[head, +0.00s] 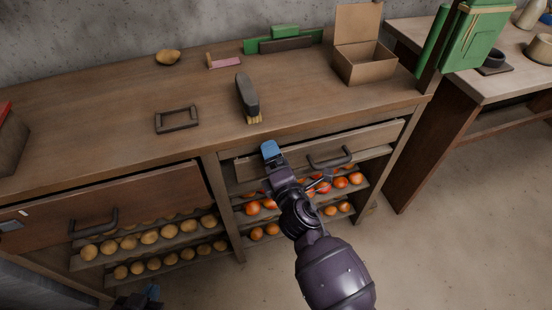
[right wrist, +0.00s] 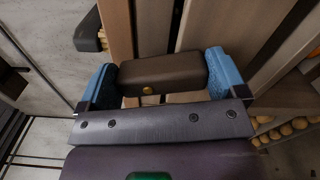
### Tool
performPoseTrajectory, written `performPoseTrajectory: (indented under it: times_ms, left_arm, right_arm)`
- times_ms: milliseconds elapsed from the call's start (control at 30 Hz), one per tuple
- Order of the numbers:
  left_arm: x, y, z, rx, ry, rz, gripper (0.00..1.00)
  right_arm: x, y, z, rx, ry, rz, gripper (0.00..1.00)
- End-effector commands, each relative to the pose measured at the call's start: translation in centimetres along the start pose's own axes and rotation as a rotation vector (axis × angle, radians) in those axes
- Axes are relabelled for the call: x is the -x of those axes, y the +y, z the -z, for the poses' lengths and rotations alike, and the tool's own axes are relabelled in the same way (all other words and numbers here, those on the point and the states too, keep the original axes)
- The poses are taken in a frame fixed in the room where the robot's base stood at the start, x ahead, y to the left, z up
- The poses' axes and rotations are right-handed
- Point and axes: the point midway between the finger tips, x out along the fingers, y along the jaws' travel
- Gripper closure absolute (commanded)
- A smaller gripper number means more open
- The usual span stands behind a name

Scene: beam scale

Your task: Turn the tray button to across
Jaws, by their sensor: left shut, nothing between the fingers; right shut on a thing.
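The tray button is most likely the dark brown, rounded block (right wrist: 162,72) in the right wrist view, with a small brass-coloured dot near its lower edge. My right gripper (right wrist: 160,82) is shut on it, one blue finger at each end. Its long side lies across the wooden strips behind it. In the head view, my right gripper (head: 268,168) is at the right drawer front (head: 375,137), left of its dark handle (head: 330,160), and hides the button. My left gripper (head: 150,292) shows only partly at the bottom left edge, away from the bench, shut and empty.
A brush (head: 247,98) lies on the bench top (head: 110,90) just above my right gripper. A loose handle (head: 177,119), open box (head: 365,62) and potato (head: 168,57) stand farther off. Shelves below hold red fruit (head: 325,187) and potatoes (head: 150,237). The right floor is clear.

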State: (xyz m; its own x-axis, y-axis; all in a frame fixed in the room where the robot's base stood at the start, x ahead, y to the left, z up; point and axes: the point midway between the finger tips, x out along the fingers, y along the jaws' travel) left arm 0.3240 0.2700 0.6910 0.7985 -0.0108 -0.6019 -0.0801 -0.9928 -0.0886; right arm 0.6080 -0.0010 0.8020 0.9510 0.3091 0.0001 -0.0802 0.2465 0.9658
Motion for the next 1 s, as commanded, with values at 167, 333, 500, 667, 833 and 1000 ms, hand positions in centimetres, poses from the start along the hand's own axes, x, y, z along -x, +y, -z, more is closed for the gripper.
performPoseTrajectory:
  times_ms: [167,333,500,667,833,1000]
  left_arm:
    - [-0.2,0.0,0.1,0.0,0.002,-0.001,1.0]
    - [-0.2,0.1,-0.1,0.003,-0.001,0.0,1.0]
    - [-0.2,0.2,-0.4,0.009,-0.007,0.002,1.0]
    - [0.0,0.2,-0.8,0.015,-0.015,0.003,1.0]
    - [0.1,0.2,-1.0,0.016,-0.021,0.004,1.0]
    - [0.1,0.2,-1.0,0.014,-0.021,0.004,1.0]
  right_arm:
    - [0.1,-0.2,0.2,-0.084,0.0,0.002,0.33]
    - [0.1,-0.2,0.2,-0.128,0.0,0.002,0.33]
    - [0.1,-0.2,0.2,-0.145,0.0,0.002,0.33]
    - [0.1,-0.2,0.2,-0.147,0.0,0.002,0.33]
    - [0.1,-0.2,0.2,-0.146,0.0,0.002,0.33]
    - [0.0,-0.2,0.2,-0.146,0.0,0.002,0.0]
